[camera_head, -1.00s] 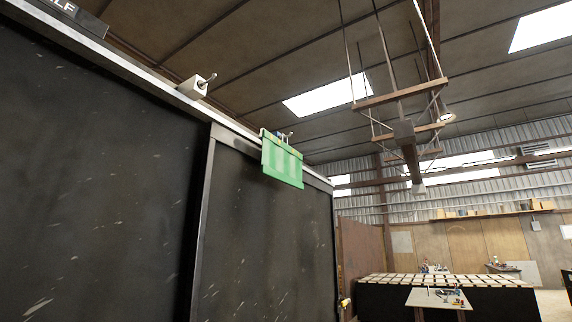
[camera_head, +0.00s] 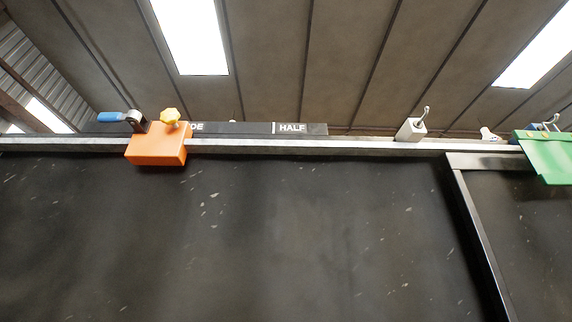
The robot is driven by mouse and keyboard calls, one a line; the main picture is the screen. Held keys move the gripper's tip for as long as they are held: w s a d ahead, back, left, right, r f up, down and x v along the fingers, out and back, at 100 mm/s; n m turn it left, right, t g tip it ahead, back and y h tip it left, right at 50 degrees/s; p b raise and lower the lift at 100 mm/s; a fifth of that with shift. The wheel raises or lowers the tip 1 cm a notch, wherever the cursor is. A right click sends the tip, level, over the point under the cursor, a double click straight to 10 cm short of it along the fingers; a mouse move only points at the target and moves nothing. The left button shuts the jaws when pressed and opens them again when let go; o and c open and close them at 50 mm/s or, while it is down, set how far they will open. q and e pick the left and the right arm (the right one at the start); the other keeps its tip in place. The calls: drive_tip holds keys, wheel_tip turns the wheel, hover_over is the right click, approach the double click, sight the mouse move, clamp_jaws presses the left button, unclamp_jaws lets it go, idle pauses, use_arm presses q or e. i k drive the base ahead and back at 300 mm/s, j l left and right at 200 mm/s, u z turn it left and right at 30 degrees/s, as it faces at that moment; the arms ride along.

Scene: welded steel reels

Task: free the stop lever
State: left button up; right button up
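An orange block (camera_head: 156,147) sits on the pale top rail (camera_head: 310,146) at the left. A lever with a blue handle (camera_head: 111,117) and a dark metal pivot (camera_head: 136,121) stands at its upper left, the handle pointing left and lying nearly flat. A yellow star-shaped knob (camera_head: 170,116) is on top of the block. I cannot tell how the lever is fastened. Neither of my grippers is in view.
A dark label strip (camera_head: 302,128) reading "HALF" runs behind the rail. A white block with a small metal lever (camera_head: 411,129) sits further right, then a green plate (camera_head: 547,158). Dark scratched panels (camera_head: 300,230) fill the space below.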

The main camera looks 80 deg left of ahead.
sight(102, 117)
drive_tip(key=l+u, duration=0.15)
drive_tip(key=u, duration=0.35)
drive_tip(key=l+u, duration=0.1)
drive_tip(key=u, duration=0.35)
drive_tip(key=k+l+u, duration=0.1)
drive_tip(key=u, duration=0.4)
drive_tip(key=l+u, duration=0.1)
drive_tip(key=u, duration=0.4)
drive_tip(key=k+u, duration=0.15)
drive_tip(key=u, duration=0.3)
drive_tip(key=l+u, duration=0.1)
drive_tip(key=u, duration=0.4)
drive_tip(key=k+u, duration=0.15)
drive_tip(key=u, duration=0.3)
drive_tip(key=k+j+u, duration=0.1)
drive_tip(key=u, duration=0.4)
